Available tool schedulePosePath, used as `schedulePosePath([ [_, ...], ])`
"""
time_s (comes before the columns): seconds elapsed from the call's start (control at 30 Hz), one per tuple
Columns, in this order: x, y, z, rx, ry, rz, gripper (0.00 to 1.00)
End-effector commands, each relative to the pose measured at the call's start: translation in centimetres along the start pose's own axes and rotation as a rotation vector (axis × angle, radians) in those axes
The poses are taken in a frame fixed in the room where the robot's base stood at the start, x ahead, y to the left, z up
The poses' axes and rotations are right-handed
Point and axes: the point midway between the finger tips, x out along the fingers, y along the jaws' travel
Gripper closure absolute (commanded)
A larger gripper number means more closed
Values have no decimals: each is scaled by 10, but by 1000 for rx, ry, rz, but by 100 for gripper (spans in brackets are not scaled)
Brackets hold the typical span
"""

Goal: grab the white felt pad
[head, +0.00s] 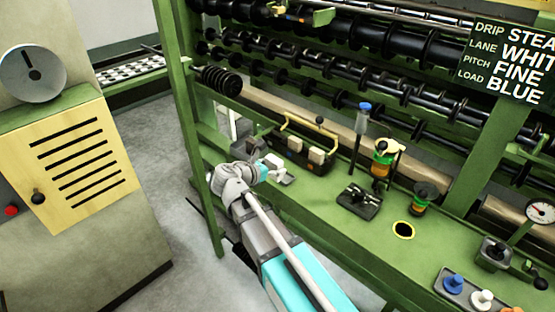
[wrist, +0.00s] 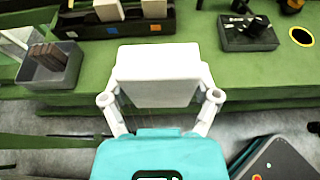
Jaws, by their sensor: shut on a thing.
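The white felt pad (wrist: 158,75) is a thick white block in the middle of the wrist view. My gripper (wrist: 160,98) is shut on it, with one pale finger at each side. In the head view my gripper (head: 278,176) is by the front edge of the green bench, left of centre. The pad is small and hard to make out there. In the wrist view it covers part of the bench edge behind it.
A dark rack (head: 290,150) with a yellow handle holds pale blocks (head: 318,156) on the green bench (head: 335,225). A grey bin (wrist: 50,75) with brown pieces is at the left in the wrist view. A black fixture (head: 360,203) and a yellow-rimmed hole (head: 403,230) lie to the right.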

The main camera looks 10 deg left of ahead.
Motion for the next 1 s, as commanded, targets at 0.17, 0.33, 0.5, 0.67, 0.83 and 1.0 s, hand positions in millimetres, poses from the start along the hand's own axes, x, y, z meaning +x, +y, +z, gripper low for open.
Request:
schedulePosePath([
  [0.17, -8, -4, 2, 0, 0, 0, 65],
  [0.33, -9, -5, 1, 0, -1, 0, 65],
  [0.5, -9, -4, 1, 0, 0, 0, 65],
  [0.67, -9, -4, 1, 0, 0, 0, 65],
  [0.83, -9, -4, 1, 0, 0, 0, 65],
  [1.0, -9, -4, 1, 0, 0, 0, 65],
])
